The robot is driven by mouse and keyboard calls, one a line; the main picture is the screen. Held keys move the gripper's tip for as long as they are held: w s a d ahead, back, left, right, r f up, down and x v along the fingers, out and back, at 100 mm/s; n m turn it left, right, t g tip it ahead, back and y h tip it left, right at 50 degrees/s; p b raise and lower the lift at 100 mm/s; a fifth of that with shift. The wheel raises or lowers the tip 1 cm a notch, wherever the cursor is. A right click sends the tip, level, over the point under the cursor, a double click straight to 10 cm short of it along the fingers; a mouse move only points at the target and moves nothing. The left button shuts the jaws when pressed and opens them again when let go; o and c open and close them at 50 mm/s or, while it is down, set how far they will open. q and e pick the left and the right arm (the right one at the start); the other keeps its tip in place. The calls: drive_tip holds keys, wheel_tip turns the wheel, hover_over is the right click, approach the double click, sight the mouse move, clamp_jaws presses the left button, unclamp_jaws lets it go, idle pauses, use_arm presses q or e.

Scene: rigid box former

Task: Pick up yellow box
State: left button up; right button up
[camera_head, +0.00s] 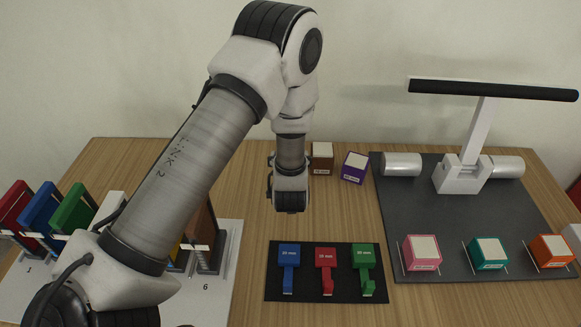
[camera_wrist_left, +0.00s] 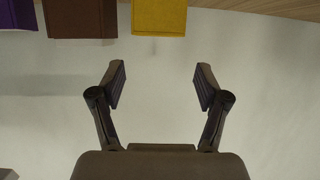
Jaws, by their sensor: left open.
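The yellow box (camera_wrist_left: 160,18) shows in the left wrist view at the top edge, partly cut off, above the gap between my left fingers. In the head view I cannot see it; my left arm blocks part of the back of the table. My left gripper (camera_wrist_left: 161,82) is open and empty, its two fingers spread wide and apart from the yellow box. In the head view its fingers are hidden behind my wrist. My right gripper is not in view.
A brown box (camera_head: 322,151) and a purple box (camera_head: 354,165) stand near my left wrist. A black mat (camera_head: 326,293) holds blue, red and green pieces. A grey mat (camera_head: 440,215) at right carries a T-shaped stand (camera_head: 478,135), cylinders and pink, teal and orange boxes. Coloured panels stand on a white board (camera_head: 225,287) at left.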

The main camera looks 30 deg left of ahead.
use_arm(q)
drive_tip(key=shift+w+a+f, duration=0.15)
drive_tip(key=shift+w+f, duration=0.05)
drive_tip(key=shift+f, duration=0.55)
drive_tip(key=p+x, duration=0.3)
drive_tip(key=x, duration=0.5)
drive_tip(key=shift+f, duration=0.25)
drive_tip(key=shift+d, duration=0.25)
drive_tip(key=c, duration=1.1)
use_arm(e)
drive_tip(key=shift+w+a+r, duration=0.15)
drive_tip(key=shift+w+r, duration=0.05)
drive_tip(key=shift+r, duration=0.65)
